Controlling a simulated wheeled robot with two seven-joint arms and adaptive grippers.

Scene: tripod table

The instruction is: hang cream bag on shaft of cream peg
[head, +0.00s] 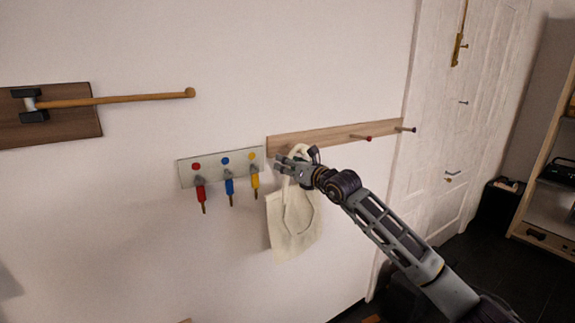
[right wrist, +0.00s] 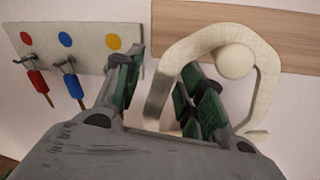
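The cream bag (head: 291,228) hangs against the wall below the wooden rail, its body slanting slightly. In the right wrist view its handle (right wrist: 203,39) arches around the round knob of the cream peg (right wrist: 235,62). The knob stands in front of the strap; the shaft behind it is hidden. In the head view I cannot make out this peg behind my gripper. My right gripper (head: 280,165) is at the handle. In the right wrist view its fingers (right wrist: 158,75) are apart, with one side of the strap between them and gaps visible. My left gripper is not in view.
The wooden rail (head: 318,136) also carries a red peg (head: 368,138) and a dark peg (head: 412,129) to the right. A white board (head: 211,167) with red, blue and yellow screwdrivers is close on the left. A hammer (head: 120,99) hangs farther left. A door (head: 462,110) is at right.

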